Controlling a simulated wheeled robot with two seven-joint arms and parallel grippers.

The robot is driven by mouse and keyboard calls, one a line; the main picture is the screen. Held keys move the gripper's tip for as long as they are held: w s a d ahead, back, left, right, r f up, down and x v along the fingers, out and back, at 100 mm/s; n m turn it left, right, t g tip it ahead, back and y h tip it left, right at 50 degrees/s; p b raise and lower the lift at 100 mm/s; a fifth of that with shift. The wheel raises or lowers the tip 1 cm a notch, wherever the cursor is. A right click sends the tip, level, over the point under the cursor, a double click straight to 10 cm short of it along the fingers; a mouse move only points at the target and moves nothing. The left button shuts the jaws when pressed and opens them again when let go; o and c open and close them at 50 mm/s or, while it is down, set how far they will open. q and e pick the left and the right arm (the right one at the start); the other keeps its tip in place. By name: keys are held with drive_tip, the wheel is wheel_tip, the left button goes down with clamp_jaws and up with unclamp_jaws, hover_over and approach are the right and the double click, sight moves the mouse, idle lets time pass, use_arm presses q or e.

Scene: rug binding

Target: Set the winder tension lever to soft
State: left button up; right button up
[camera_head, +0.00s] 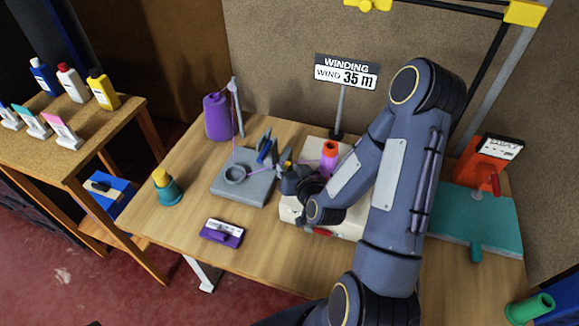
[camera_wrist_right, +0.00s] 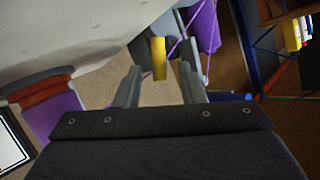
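The cream winder (camera_head: 290,211) stands mid-table, largely hidden behind my right arm. It carries a purple spool with an orange top (camera_head: 329,158), and a red part (camera_head: 322,232) shows low on its front. Left of it is a grey base (camera_head: 240,190) with a ring, uprights and a blue piece (camera_head: 265,150). My right gripper (camera_head: 287,172) is over the winder's left end. In the right wrist view its fingers (camera_wrist_right: 160,85) are apart, with a yellow piece (camera_wrist_right: 159,58) in the gap near the tips. I cannot tell whether this is the tension lever. My left gripper is out of view.
A purple yarn cone (camera_head: 218,116) and thread stand (camera_head: 236,105) are behind the grey base. A sign reading "WIND 35 m" (camera_head: 346,75) stands behind the winder. A teal plate (camera_head: 480,222) is at right.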

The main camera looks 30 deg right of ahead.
drive_tip(key=shift+w+f, duration=0.15)
drive_tip(key=shift+w, duration=0.15)
clamp_jaws()
drive_tip(key=shift+w+a+r, duration=0.1)
drive_tip(key=shift+r, duration=0.1)
drive_tip(key=shift+w+a+n+g+p, duration=0.15)
drive_tip(key=shift+n+g+p, duration=0.15)
drive_tip(key=shift+g, duration=0.2)
unclamp_jaws()
